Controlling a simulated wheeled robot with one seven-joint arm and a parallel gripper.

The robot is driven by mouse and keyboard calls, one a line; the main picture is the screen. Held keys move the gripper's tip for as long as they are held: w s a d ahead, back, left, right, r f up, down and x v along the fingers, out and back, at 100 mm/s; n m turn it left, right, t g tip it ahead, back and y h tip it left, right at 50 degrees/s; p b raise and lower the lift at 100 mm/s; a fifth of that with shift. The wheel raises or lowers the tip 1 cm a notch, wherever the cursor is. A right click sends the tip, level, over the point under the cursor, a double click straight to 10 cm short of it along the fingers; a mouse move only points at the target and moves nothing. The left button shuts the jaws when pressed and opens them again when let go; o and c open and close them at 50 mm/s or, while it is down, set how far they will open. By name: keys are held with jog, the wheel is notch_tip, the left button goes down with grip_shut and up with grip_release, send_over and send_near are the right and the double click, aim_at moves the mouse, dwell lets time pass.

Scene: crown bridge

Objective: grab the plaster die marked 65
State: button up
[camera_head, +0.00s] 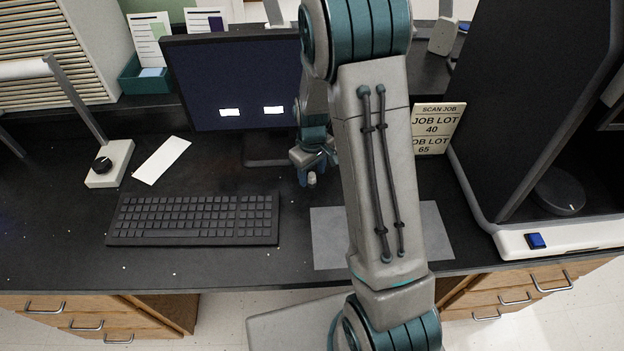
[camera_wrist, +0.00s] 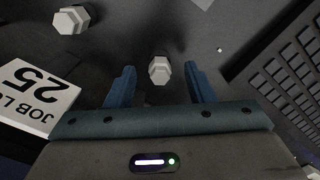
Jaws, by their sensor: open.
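A pale plaster die (camera_wrist: 159,70) with a flat many-sided top stands between the fingers of my gripper (camera_wrist: 157,72) in the wrist view, with a gap on both sides. My gripper is open and not touching it. A pale die (camera_head: 311,179) also shows below my gripper (camera_head: 309,172) in the head view. A second plaster die (camera_wrist: 70,19) stands at the upper left of the wrist view. I can read no number on either die. A card reading "JOB LOT 25" (camera_wrist: 36,92) lies left of my gripper in the wrist view. My arm hides part of the bench.
A keyboard (camera_head: 195,218) lies left of my gripper, and a monitor (camera_head: 235,85) stands behind. A grey mat (camera_head: 328,240) lies in front. A scan job sign (camera_head: 437,125) lists lots 40 and 65. A large dark machine (camera_head: 535,110) stands at right.

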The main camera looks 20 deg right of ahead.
jog(key=shift+f, duration=0.75)
grip_shut()
jog(key=shift+r, duration=0.1)
